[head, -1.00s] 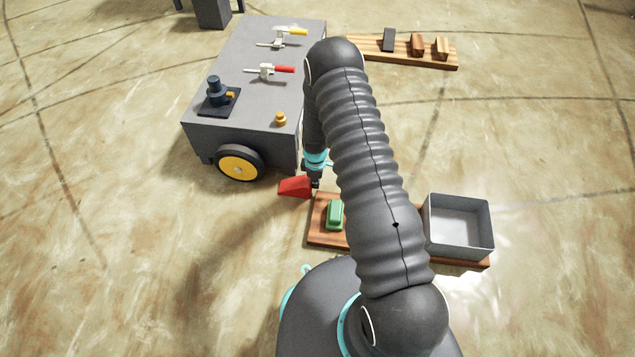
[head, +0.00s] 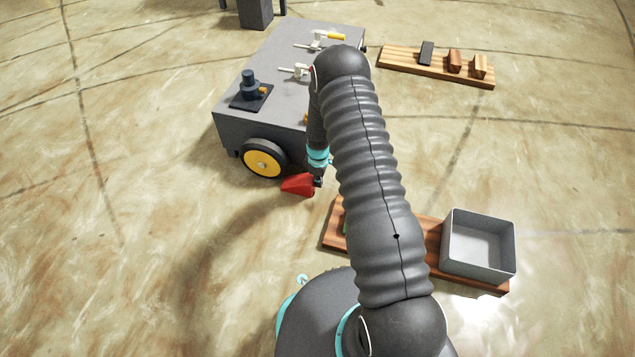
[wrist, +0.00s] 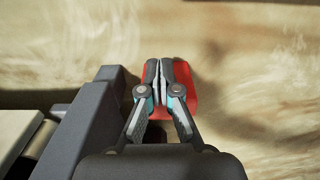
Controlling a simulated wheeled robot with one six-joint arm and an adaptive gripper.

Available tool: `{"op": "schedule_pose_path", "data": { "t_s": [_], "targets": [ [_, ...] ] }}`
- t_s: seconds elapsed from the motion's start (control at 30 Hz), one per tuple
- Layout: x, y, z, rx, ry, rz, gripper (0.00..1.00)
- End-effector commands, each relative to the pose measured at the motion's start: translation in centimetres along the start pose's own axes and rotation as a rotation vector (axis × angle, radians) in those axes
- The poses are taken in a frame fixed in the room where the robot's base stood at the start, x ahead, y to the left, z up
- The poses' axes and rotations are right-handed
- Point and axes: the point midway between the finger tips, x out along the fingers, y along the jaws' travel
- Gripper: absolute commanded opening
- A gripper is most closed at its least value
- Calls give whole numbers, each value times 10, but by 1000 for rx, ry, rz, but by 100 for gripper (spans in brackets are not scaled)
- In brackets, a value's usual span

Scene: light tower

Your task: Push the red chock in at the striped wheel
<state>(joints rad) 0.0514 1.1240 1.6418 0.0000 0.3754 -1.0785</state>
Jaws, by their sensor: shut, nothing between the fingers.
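The red chock (head: 298,185) lies on the floor just right of and slightly in front of the wheel (head: 264,163), a yellow hub in a black tyre on the grey cart's near end. I cannot make out stripes on it. A small gap seems to show between chock and tyre. My gripper (head: 318,181) is shut and empty, low at the chock's right end. In the wrist view, the shut fingertips of my gripper (wrist: 160,66) overlap the red chock (wrist: 185,78); whether they touch it I cannot tell.
The grey cart (head: 228,128) carries clamps and a dark knob. A wooden board (head: 333,240) with a grey open box (head: 478,245) lies to the right, partly behind my arm. A slatted rack (head: 400,66) with blocks is farther back. Floor left of the chock is open.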

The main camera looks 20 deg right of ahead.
Motion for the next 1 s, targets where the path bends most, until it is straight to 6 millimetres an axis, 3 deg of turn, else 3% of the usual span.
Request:
{"op": "schedule_pose_path", "data": {
  "t_s": [0.17, 0.37, 0.5, 0.7, 1.0],
  "targets": [
    [0, 0, 6, -1, 0, -1, 0],
    [1, 3, 33, -6, -1, -1, 0],
    [-34, 4, 30, -12, 2, 4, 0],
    [-72, 5, 34, -5, 1, 2, 0],
    [-99, 4, 34, -5, 0, 0, 0]
  ]
}}
